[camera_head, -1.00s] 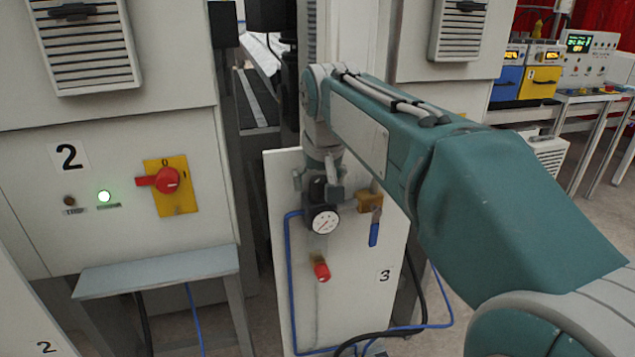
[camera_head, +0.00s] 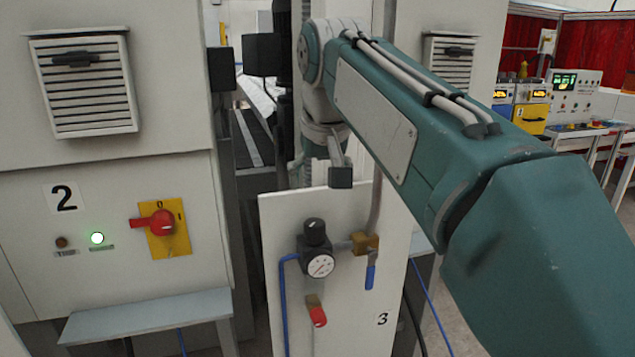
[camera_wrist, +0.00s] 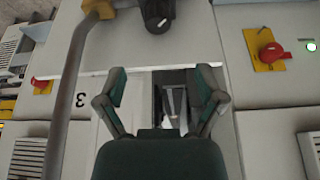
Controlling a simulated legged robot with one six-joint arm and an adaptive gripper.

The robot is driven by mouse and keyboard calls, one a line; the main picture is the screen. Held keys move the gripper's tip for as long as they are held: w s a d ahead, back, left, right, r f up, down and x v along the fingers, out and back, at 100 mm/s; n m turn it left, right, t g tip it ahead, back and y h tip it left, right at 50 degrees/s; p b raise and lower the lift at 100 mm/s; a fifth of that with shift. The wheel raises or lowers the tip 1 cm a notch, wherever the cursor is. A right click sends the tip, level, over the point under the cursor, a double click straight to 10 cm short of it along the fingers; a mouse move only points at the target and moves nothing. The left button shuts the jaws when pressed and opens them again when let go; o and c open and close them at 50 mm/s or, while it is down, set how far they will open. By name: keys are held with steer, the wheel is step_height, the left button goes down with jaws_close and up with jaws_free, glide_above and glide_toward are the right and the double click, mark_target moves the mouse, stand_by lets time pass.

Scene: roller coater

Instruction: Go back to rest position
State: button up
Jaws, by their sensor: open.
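My gripper shows in the wrist view (camera_wrist: 158,90) with its two fingers apart and nothing between them. In the head view my arm reaches across the upper right, and the gripper end hangs above the top edge of white panel 3 (camera_head: 281,232), partly hidden by my arm. The panel carries a round gauge with a black regulator (camera_head: 319,262), a valve with a blue lever (camera_head: 370,276) and a red-handled valve (camera_head: 317,315). In the wrist view the regulator's black knob (camera_wrist: 157,14) lies beyond the fingers, apart from them.
Cabinet 2 (camera_head: 110,180) stands on the left with a red rotary switch on a yellow plate (camera_head: 160,226), a lit green lamp (camera_head: 97,238) and a grey shelf (camera_head: 150,315). A grey pipe (camera_wrist: 78,70) runs beside my gripper. Benches with equipment stand at the far right.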

steer(key=s+d+f, duration=0.4)
steer(key=s+f, duration=0.3)
steer(key=s+d+f+m, duration=0.1)
steer(key=s+d+f, duration=0.4)
steer(key=s+f, duration=0.2)
steer(key=s+d+f+m+t+h, duration=0.1)
steer(key=s+d+f, duration=0.3)
steer(key=s+f, duration=0.3)
step_height(320, 180, down, 2)
steer(key=shift+d+f, duration=0.1)
steer(key=shift+d, duration=0.3)
steer(key=shift+s, duration=0.1)
